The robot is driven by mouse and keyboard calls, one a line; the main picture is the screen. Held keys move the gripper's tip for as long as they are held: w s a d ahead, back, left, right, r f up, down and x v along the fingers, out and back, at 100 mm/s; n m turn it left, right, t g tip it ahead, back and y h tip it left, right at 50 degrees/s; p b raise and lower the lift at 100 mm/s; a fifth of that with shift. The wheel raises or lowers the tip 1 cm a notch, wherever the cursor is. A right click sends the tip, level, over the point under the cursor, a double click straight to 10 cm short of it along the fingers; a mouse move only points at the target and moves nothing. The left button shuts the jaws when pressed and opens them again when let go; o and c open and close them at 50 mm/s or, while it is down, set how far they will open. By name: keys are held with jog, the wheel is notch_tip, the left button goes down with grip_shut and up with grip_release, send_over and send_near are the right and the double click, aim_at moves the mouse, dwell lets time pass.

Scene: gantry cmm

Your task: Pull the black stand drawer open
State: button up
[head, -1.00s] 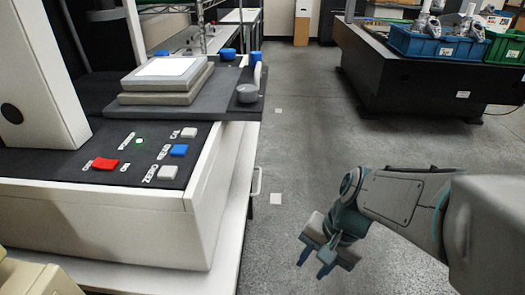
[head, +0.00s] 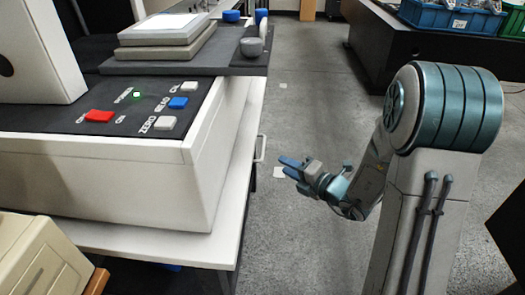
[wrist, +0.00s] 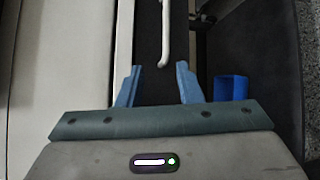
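The drawer's pale bar handle (head: 260,149) stands out from the right side of the white-topped stand in the head view. In the wrist view the handle (wrist: 165,36) lies in front of a narrow dark drawer front (wrist: 147,45), just beyond my fingertips. My gripper (head: 287,167) is to the right of the handle, with its blue fingers pointing left towards it. In the wrist view my gripper (wrist: 157,78) is open and empty, its fingers spread to either side of the handle's line. I see a gap between fingers and handle. The drawer looks shut.
The white stand top (head: 232,205) overhangs near the handle and carries a machine with a button panel (head: 150,112). A blue bin (wrist: 231,88) shows right of my fingers in the wrist view.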

aim_at(263, 147)
jog(key=w+a+f+b, duration=0.1)
jog(key=w+a, duration=0.1)
jog(key=w, duration=0.1)
jog(key=w+a+f+m+b, duration=0.1)
jog(key=w+a, duration=0.2)
jog(key=w, duration=0.1)
jog(key=w+a+m+t+b, duration=0.1)
jog(key=w+a+b, duration=0.1)
jog(key=w+a, duration=0.1)
jog(key=shift+w+f+h, duration=0.4)
jog(key=shift+w, duration=0.3)
grip_shut()
